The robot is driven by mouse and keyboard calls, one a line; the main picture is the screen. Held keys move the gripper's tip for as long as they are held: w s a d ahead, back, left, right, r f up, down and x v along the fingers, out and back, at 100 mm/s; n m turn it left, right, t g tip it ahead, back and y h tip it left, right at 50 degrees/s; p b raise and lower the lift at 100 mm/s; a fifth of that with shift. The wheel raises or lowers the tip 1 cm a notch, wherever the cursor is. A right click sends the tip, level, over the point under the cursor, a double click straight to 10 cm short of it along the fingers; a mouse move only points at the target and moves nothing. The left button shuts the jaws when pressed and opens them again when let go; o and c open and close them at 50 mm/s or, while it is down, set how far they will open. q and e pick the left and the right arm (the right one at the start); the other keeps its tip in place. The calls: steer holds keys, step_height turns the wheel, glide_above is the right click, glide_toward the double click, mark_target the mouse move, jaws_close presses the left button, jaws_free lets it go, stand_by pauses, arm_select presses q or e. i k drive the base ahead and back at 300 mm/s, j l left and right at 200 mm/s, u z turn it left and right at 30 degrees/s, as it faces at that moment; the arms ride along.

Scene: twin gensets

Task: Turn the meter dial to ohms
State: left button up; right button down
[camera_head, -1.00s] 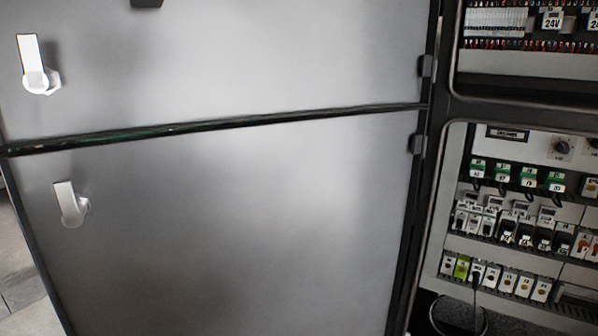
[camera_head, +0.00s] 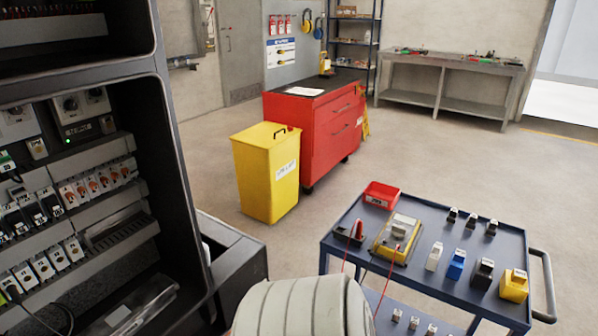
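The meter (camera_head: 397,238) is a yellow-edged box with a pale face, lying on the blue cart at the right of the head view. Red leads run from it and hang past the cart's near edge. Its dial is too small to make out, so its setting cannot be read. Neither gripper is in view. A pale, ribbed rounded part of my own arm (camera_head: 303,308) shows at the bottom middle, nearer to me than the cart.
The blue cart (camera_head: 436,291) also holds a red bin (camera_head: 381,195) and several small blocks. An open electrical cabinet (camera_head: 165,110) stands close at left. A yellow bin (camera_head: 266,172) and a red tool chest (camera_head: 318,125) stand behind. Floor between is clear.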

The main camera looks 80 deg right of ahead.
mark_target(398, 230)
steer(key=z, duration=3.35)
